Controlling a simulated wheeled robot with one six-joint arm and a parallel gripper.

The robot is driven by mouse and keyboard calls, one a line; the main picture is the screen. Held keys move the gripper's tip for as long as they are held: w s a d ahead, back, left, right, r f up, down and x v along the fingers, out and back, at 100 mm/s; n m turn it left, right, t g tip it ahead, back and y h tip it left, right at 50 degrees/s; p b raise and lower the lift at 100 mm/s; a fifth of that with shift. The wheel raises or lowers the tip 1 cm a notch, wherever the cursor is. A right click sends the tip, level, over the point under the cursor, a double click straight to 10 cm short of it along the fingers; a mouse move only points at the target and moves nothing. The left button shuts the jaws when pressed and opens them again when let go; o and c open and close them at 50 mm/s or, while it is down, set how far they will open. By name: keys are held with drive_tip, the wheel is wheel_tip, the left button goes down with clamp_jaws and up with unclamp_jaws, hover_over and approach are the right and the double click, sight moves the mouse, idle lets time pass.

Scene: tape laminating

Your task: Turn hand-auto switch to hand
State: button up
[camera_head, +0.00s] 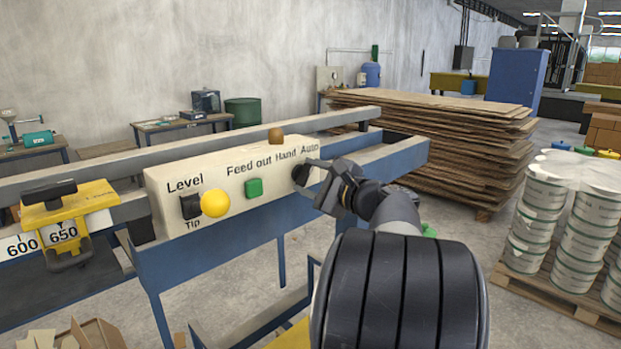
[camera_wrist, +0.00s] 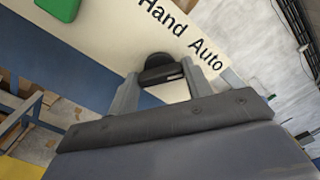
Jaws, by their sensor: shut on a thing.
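The hand-auto switch (camera_head: 299,174) is a black round knob on the cream control panel (camera_head: 160,195), below the words "Hand" and "Auto". It also shows in the wrist view (camera_wrist: 161,66), between my two grey fingers. My gripper (camera_head: 312,178) reaches the panel from the right and is shut on this knob. In the wrist view my gripper (camera_wrist: 160,84) has one finger on each side of the knob. A pale mark shows on the knob's side near the right finger. I cannot clearly tell which label the knob points to.
Left of the switch, the panel has a green button (camera_head: 254,188) under "Feed out", a yellow knob (camera_head: 215,204) and a black Level/Tip switch (camera_head: 190,207). A brown knob (camera_head: 275,135) is on top. Stacked boards (camera_head: 440,140) stand behind.

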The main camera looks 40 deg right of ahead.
drive_tip(key=shift+f+b, duration=0.15)
drive_tip(key=shift+b, duration=0.25)
drive_tip(key=n+b, duration=0.2)
drive_tip(key=b, duration=0.1)
drive_tip(key=shift+f, duration=0.2)
drive_tip(key=shift+o, duration=0.2)
drive_tip(key=n+b, duration=0.3)
drive_tip(key=b, duration=0.2)
drive_tip(key=shift+f+n, duration=0.1)
drive_tip(key=shift+n, duration=0.2)
drive_tip(key=n+b, duration=0.4)
drive_tip(key=b, duration=0.1)
drive_tip(key=shift+b, duration=0.4)
drive_tip(key=shift+c, duration=0.2)
drive_tip(key=n+b, duration=0.3)
drive_tip(key=n, duration=0.1)
drive_tip(key=shift+r, duration=0.25)
drive_tip(key=o, duration=1)
